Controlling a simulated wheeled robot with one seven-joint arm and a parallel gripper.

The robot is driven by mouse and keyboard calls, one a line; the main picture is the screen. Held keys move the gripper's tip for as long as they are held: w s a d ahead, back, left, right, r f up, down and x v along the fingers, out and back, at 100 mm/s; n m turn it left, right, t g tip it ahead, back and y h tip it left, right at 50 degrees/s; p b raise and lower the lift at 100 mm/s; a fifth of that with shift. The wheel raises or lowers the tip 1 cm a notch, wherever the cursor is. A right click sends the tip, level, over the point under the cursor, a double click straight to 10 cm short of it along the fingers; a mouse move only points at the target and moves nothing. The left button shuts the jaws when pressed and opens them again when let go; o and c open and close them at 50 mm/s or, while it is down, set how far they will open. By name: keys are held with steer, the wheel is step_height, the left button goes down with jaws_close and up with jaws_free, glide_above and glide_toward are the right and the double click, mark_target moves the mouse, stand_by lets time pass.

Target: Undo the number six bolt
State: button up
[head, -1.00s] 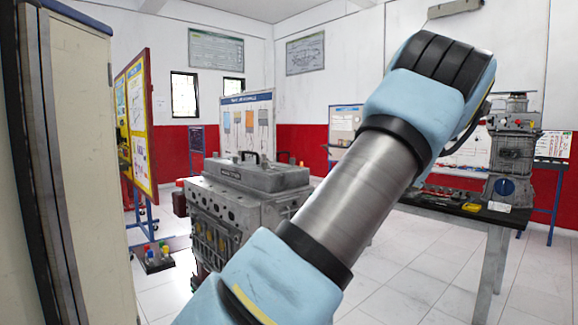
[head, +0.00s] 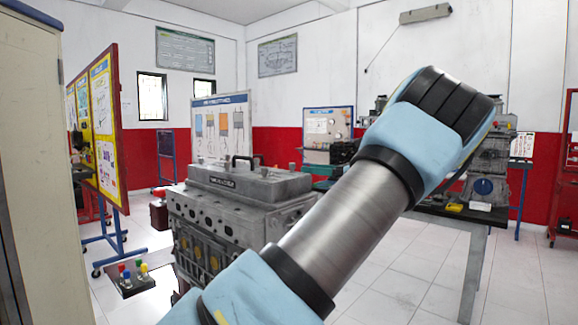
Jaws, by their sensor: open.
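A grey engine block (head: 240,215) with a handled cover on top stands at the centre left, partly behind my arm. Bolt-like details show on its top and side, but no numbers can be read, so I cannot tell which is the number six bolt. My blue and silver arm crosses the view from the bottom centre to the upper right. My gripper is not in view.
A cream cabinet (head: 35,150) stands close at the left edge. A yellow display board (head: 102,130) is behind it. A dark workbench (head: 455,212) with another engine unit (head: 488,170) stands at the right. A tray with coloured knobs (head: 135,282) is low at left. White tiled floor is open at lower right.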

mark_target(292, 166)
steer(key=p+x, duration=0.2)
steer(key=x, duration=0.6)
jaws_close()
stand_by(0.5)
